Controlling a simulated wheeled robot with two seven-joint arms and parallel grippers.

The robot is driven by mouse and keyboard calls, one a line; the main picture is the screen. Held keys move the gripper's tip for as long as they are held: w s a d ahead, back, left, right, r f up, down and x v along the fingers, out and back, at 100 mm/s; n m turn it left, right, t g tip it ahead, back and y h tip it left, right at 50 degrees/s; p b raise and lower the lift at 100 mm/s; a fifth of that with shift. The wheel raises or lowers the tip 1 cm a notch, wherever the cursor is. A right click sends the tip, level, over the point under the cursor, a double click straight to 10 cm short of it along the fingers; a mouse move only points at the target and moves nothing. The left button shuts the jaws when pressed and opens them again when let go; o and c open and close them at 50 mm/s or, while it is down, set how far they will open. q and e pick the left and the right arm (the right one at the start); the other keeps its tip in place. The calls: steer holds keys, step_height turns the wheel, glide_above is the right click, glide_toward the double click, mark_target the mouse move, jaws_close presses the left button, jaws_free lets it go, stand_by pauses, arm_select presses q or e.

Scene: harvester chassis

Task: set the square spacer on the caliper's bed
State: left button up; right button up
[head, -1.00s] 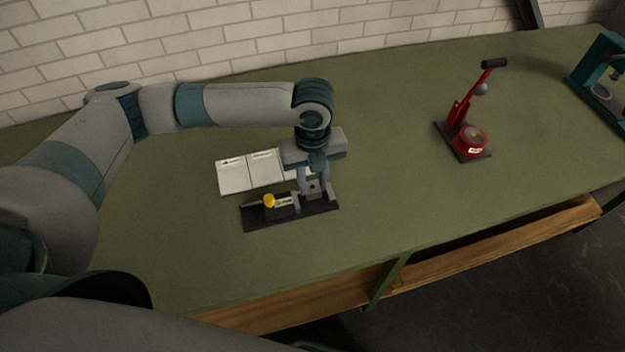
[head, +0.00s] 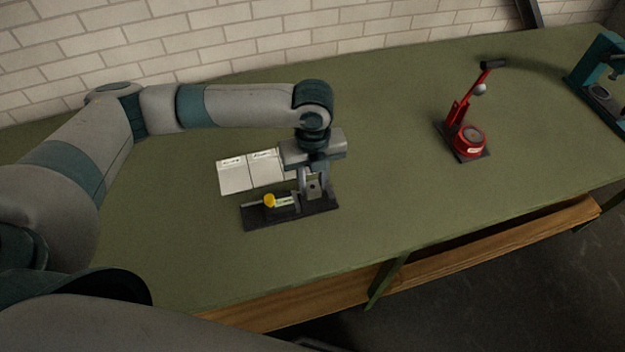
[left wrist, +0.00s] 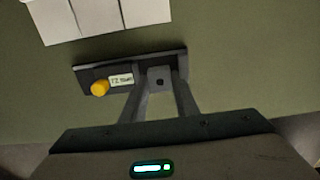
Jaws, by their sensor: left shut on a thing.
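The caliper (head: 256,218) is a dark flat base with a yellow knob (head: 269,200) and a small pale readout on its left part; it lies on the green bench, and also shows in the left wrist view (left wrist: 90,77). My left gripper (head: 313,192) points down over the right part of the caliper. It is shut on the square spacer (left wrist: 160,78), a grey square block with a dark hole, seen between the fingertips. The spacer is at or just above the bed; I cannot tell whether it touches. My right gripper is not in view.
White sheets (head: 234,175) lie just behind the caliper. A red lever tool (head: 469,140) on a dark plate stands to the right, and a teal press (head: 597,75) at the far right. The bench between caliper and red tool is clear.

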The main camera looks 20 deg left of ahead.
mark_target(313, 186)
arm_select(q)
steer(key=shift+p, duration=0.4)
steer(key=shift+f, duration=0.9)
stand_by(0.7)
steer(key=shift+p, duration=0.55)
stand_by(1.3)
steer(key=shift+f, duration=0.75)
stand_by(0.5)
steer(key=o, duration=1.2)
steer(key=shift+c, duration=0.2)
